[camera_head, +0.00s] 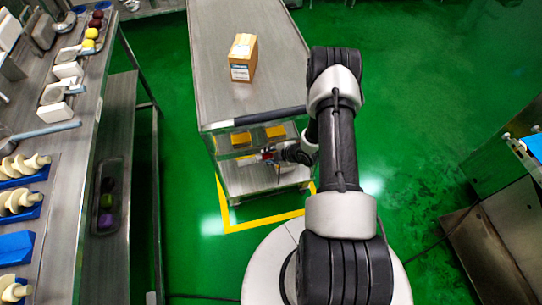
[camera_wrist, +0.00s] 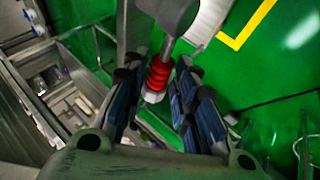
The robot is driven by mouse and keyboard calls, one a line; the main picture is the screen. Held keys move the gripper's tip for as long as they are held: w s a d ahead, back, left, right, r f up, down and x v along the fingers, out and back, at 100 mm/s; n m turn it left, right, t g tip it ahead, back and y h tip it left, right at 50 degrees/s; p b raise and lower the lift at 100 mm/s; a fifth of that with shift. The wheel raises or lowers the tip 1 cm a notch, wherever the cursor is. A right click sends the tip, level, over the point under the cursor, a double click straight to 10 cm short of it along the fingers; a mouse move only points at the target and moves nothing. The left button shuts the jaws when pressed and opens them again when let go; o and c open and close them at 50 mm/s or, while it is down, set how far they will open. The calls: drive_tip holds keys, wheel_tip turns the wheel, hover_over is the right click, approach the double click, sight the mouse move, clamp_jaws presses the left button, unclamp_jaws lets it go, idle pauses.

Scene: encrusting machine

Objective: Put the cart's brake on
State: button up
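The cart (camera_head: 235,95) is a steel trolley with a flat top and a lower shelf, inside a yellow floor marking. My gripper (camera_head: 268,155) is low at the cart's near end, below the top's edge. In the wrist view, a red ribbed piece (camera_wrist: 158,75) with a pale tip hangs from a grey metal rod, between the fingers of my gripper (camera_wrist: 158,80). The fingers stand apart on both sides of it, and I see no clear grip on it. I cannot tell for sure whether this piece is the brake. In the head view, my arm's end partly hides this spot.
A cardboard box (camera_head: 243,57) stands on the cart top. Yellow-topped boxes (camera_head: 275,132) show under it. A long steel table (camera_head: 62,140) with trays and food shapes runs along the left. A steel machine (camera_head: 505,235) stands at right.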

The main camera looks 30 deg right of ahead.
clamp_jaws()
